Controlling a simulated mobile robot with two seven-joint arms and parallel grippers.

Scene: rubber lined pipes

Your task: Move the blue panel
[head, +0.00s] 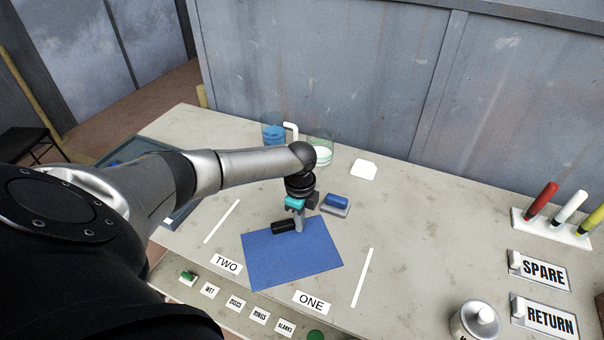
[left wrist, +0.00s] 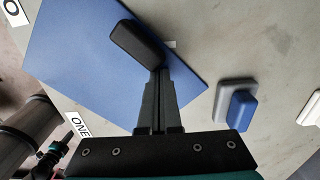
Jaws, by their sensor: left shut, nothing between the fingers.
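The blue panel (head: 295,255) lies flat on the pale table, between two white strips and above the labels TWO and ONE. It also shows in the left wrist view (left wrist: 85,65). A black handle (head: 285,227) is on the panel near its far edge; it also shows in the left wrist view (left wrist: 138,43). My left gripper (head: 299,229) points down over the panel with its fingers shut and empty. Its fingertips (left wrist: 160,72) are beside one end of the handle; I cannot tell whether they touch it. My right gripper is not in view.
A small blue block on a grey base (head: 337,203) stands just right of my gripper. Clear containers (head: 320,148) and a white pad (head: 363,169) are behind. A metal canister (head: 474,322), SPARE and RETURN plates and a pen rack (head: 550,228) are right. The right-middle table is clear.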

